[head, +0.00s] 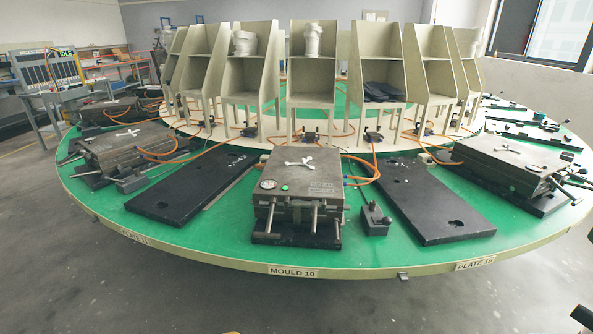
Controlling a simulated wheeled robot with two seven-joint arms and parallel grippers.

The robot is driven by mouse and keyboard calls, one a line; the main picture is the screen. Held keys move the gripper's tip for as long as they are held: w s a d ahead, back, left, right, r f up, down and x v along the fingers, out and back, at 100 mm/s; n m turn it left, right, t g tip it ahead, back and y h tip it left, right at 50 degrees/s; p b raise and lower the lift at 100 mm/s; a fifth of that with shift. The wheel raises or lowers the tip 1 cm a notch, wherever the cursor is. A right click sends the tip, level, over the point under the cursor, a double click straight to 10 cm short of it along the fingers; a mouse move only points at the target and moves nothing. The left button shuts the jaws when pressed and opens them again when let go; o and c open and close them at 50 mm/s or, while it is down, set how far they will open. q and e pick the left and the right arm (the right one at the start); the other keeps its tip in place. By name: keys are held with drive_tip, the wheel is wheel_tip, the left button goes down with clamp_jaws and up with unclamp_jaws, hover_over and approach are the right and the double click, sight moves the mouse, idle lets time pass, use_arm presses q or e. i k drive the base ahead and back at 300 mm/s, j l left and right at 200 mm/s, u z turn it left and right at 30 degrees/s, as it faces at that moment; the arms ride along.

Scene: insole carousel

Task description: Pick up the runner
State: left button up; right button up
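A small white branched piece, which looks like the runner (300,163), lies on top of the closed grey mould (300,185) at the front centre, labelled MOULD 10. Similar white pieces lie on the left mould (128,133) and the right mould (508,149). No gripper touches any of them. My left gripper is not in view. A dark part cut off at the lower right corner may belong to my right gripper (583,316); too little shows to tell its opening.
The moulds stand on a round green table (225,235). Black plates (185,190) (440,208) flank the centre mould. A small black box with a lever (374,220) stands right of it. Orange hoses (362,172) run behind. Beige shelf bins (306,85) ring the middle.

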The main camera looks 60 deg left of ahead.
sight(303, 161)
drive_tip(key=u, duration=1.9)
